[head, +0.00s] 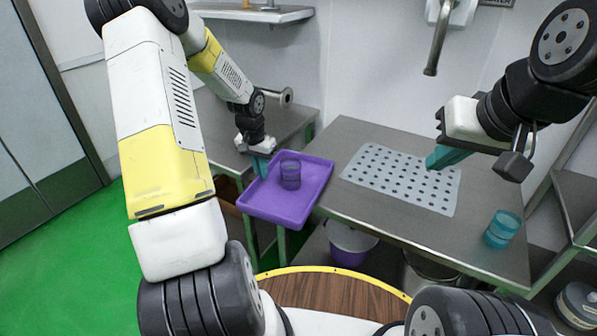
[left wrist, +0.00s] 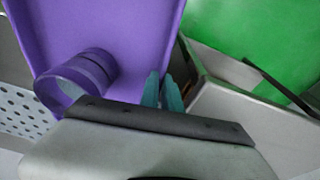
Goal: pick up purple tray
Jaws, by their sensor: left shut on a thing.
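The purple tray (head: 268,208) spans the gap between two steel tables in the head view. A purple cup (head: 290,178) stands on it near the far end. My left gripper (head: 261,166) is shut on the tray's left rim. The left wrist view shows its teal fingertips (left wrist: 163,92) together at the edge of the tray (left wrist: 135,30), with the cup (left wrist: 75,80) beside them. I cannot tell whether the tray touches a table. My right gripper (head: 446,157) hangs above the right table; its finger opening is hidden by the angle.
A perforated grey mat (head: 402,178) lies on the right steel table (head: 375,226). A teal cup (head: 503,229) stands near that table's front right corner. A bucket (head: 351,243) sits below. The green floor (head: 105,250) is clear at the left.

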